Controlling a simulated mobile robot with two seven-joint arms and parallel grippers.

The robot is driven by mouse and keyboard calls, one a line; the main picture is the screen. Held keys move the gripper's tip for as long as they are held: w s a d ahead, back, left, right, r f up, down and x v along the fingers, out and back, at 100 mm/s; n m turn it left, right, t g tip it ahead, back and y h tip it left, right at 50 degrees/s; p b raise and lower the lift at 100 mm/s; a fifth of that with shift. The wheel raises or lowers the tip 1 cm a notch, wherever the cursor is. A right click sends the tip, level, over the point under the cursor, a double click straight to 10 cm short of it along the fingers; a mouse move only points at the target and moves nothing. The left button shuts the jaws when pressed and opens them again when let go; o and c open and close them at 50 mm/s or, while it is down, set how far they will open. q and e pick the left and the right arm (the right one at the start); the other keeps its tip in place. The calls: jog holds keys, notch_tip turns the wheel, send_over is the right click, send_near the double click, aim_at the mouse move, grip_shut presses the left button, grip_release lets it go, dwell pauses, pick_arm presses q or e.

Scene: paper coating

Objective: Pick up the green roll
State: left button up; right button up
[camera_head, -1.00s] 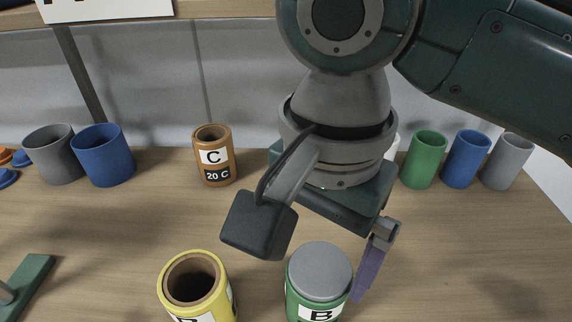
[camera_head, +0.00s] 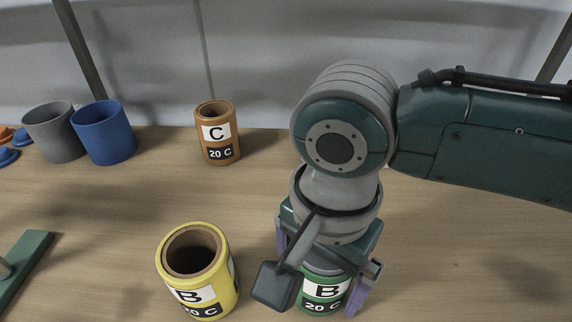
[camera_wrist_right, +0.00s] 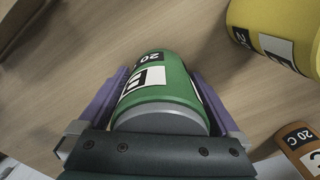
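In the right wrist view the roll (camera_wrist_right: 160,85) sits between the two purple fingers of the right gripper (camera_wrist_right: 158,90). The fingers reach down along both its sides and look slightly apart from it, so the gripper looks open around it. My left gripper is not in view.
A yellow roll (camera_head: 197,275) stands close to the left of the green roll. An orange roll (camera_head: 217,135) stands farther back. Blue (camera_head: 104,133) and grey (camera_head: 53,133) cups stand at the back left. A green plate (camera_head: 24,262) lies at the left edge. The right of the table looks clear.

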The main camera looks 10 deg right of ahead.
jog(key=c, duration=1.2)
jog(key=shift+o, duration=0.2)
jog(key=shift+r, duration=0.1)
